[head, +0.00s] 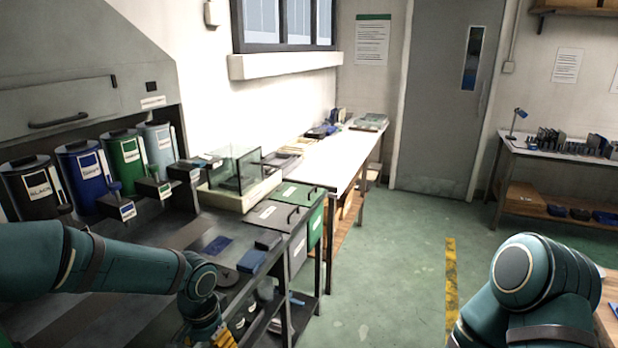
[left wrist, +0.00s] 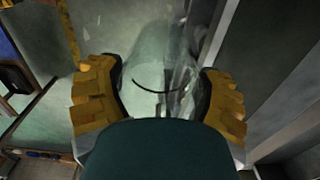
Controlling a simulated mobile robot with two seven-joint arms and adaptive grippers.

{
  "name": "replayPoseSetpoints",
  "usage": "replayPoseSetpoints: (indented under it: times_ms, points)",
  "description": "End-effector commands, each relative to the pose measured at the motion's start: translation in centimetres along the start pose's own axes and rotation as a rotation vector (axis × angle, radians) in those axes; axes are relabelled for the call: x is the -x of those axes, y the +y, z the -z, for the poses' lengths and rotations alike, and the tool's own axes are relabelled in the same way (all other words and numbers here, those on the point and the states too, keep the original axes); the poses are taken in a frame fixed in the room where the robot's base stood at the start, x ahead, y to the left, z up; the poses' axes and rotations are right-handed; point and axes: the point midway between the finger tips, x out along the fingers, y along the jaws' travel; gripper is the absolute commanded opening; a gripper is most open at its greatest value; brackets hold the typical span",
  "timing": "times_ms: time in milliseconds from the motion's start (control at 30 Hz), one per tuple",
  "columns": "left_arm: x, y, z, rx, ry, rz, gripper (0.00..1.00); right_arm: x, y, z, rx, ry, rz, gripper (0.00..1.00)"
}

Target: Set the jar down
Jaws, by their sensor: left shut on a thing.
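My left gripper (head: 222,338) reaches down at the bottom of the head view, beside the dark workbench's front edge. In the left wrist view its yellow fingers (left wrist: 160,98) are closed on both sides of a clear glass jar (left wrist: 158,70). The jar is see-through, with a dark curved line across it, and its outline is hard to make out. The palm hides its near part. I cannot make out the jar in the head view, nor tell whether it touches a surface. My right arm shows at the lower right, but its gripper is outside the picture.
The dark workbench (head: 213,222) holds a blue block (head: 251,261) and a blue flat pad (head: 217,245). Several labelled canisters (head: 82,172) stand behind. A glass tank (head: 235,170) and grey and green bins (head: 270,213) stand farther along. A white table (head: 335,158) lies beyond; the green floor is clear.

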Motion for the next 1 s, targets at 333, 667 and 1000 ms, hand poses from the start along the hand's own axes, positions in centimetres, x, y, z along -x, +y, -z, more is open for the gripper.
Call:
replayPoseSetpoints:
  times_ms: [333,667,1000]
  points:
    - [-1.7,1.7,1.2,0.374,0.003,-0.004,0.29,0.0,0.0,0.0,0.000,0.000,0.000,0.47]
    - [-6.2,3.2,-1.6,0.432,0.001,0.001,0.29,0.0,0.0,0.0,0.000,0.000,0.000,0.47]
    - [-7.4,3.7,-2.5,0.433,0.008,-0.003,0.29,0.0,0.0,0.0,0.000,0.000,0.000,0.47]
